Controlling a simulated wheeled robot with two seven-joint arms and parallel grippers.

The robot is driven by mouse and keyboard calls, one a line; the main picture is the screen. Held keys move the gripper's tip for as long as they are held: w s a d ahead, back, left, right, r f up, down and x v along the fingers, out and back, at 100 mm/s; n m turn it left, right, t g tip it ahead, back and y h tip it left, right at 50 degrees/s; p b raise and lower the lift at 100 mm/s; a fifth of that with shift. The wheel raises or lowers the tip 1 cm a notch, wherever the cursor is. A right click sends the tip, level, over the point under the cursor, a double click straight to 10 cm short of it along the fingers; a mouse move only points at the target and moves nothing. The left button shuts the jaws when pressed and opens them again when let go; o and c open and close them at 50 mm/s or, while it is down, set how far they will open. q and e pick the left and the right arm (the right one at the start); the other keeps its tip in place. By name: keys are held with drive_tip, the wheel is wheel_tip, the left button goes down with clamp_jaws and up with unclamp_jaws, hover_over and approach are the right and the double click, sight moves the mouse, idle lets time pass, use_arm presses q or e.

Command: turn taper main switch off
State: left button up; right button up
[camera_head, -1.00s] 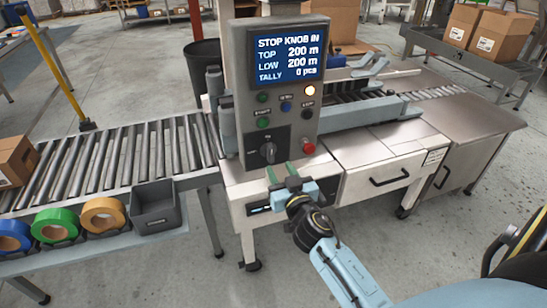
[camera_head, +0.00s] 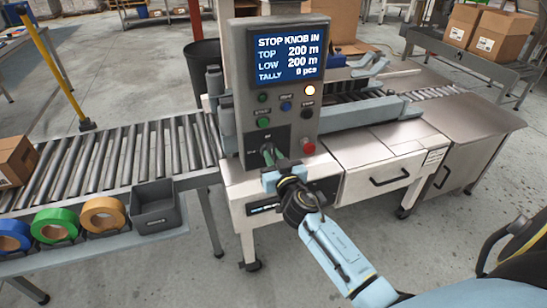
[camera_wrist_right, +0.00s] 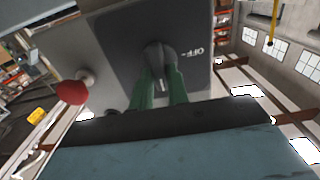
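The taper's main switch (camera_head: 268,152) is a dark rotary knob on a black plate, low on the grey control panel (camera_head: 241,95). In the right wrist view the knob (camera_wrist_right: 158,58) is seen close up, with an OFF mark to its right that appears upside down. My right gripper (camera_head: 270,156) is at the knob. Its two green fingers (camera_wrist_right: 160,88) lie on either side of the knob's grip, close together, and look shut on it. The fingers partly hide the knob in the head view. My left gripper is not in view.
A red button (camera_head: 308,146) sits just right of the switch, with green, blue and black buttons above. A roller conveyor (camera_head: 110,165), tape rolls and a grey bin (camera_head: 155,205) stand left.

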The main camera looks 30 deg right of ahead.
clamp_jaws()
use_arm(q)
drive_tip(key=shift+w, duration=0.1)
use_arm(e)
drive_tip(key=shift+n, duration=0.3)
drive_tip(key=n, duration=0.3)
drive_tip(key=shift+a, duration=0.15)
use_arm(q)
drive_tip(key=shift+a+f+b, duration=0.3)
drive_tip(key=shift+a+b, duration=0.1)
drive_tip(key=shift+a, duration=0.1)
use_arm(e)
drive_tip(key=shift+a+f+n, duration=0.1)
drive_tip(key=shift+f+n, duration=0.1)
drive_tip(key=shift+n, duration=3.4)
drive_tip(key=shift+a+f+n, duration=0.1)
drive_tip(key=shift+f+n, duration=0.05)
drive_tip(key=shift+n, duration=3.45)
